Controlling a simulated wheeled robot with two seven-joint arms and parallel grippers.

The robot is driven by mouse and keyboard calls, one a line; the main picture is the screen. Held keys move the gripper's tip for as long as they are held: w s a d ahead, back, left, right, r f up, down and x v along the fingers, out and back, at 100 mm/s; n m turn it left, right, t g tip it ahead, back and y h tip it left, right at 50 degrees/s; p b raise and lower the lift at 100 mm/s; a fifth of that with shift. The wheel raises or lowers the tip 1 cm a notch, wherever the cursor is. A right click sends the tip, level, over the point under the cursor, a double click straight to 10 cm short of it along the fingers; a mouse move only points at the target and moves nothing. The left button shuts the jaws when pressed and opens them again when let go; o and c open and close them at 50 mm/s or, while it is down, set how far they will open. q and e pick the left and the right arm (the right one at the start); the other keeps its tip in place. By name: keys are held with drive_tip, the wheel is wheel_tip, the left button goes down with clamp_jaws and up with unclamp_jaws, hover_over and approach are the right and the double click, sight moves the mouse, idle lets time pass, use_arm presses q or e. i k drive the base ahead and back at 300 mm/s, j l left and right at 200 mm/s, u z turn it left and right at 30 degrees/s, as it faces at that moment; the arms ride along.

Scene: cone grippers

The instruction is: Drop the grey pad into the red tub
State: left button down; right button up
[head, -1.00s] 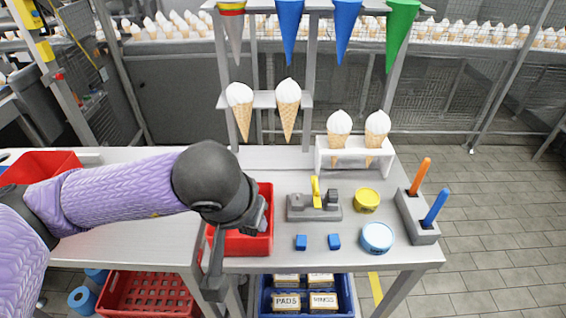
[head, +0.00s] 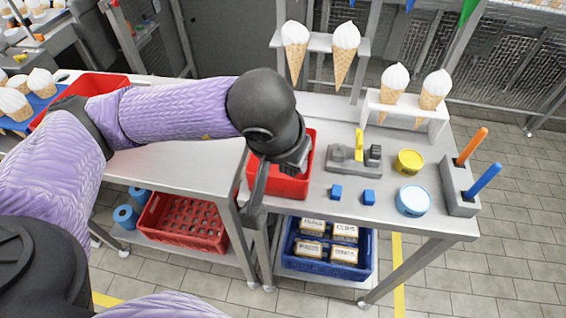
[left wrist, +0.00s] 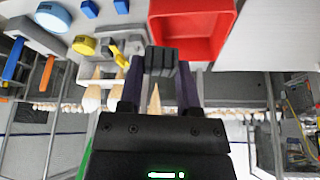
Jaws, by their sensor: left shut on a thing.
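The grey pad (left wrist: 160,59) is a small dark ribbed block. It sits between the two fingertips of my left gripper (left wrist: 162,70), which is shut on it. The red tub (left wrist: 205,32) is an open square container just beyond the pad in the left wrist view. In the head view the red tub (head: 309,158) stands at the left of the workbench, partly covered by my left wrist. My left gripper (head: 292,160) is at the tub there, and the pad cannot be made out. How high the pad is over the tub is unclear. My right gripper is out of view.
Right of the tub are a grey fixture with a yellow lever (head: 359,145), blue blocks (head: 336,192), a yellow tin (head: 409,162), a blue-and-white tin (head: 412,200) and a two-handled holder (head: 457,190). Cone racks (head: 318,44) stand behind. Crates (head: 181,222) sit below.

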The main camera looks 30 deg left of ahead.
sight(275, 169)
drive_tip(key=u, duration=0.85)
drive_tip(key=l+u, duration=0.35)
drive_tip(key=l, duration=0.65)
drive_tip(key=i, duration=0.05)
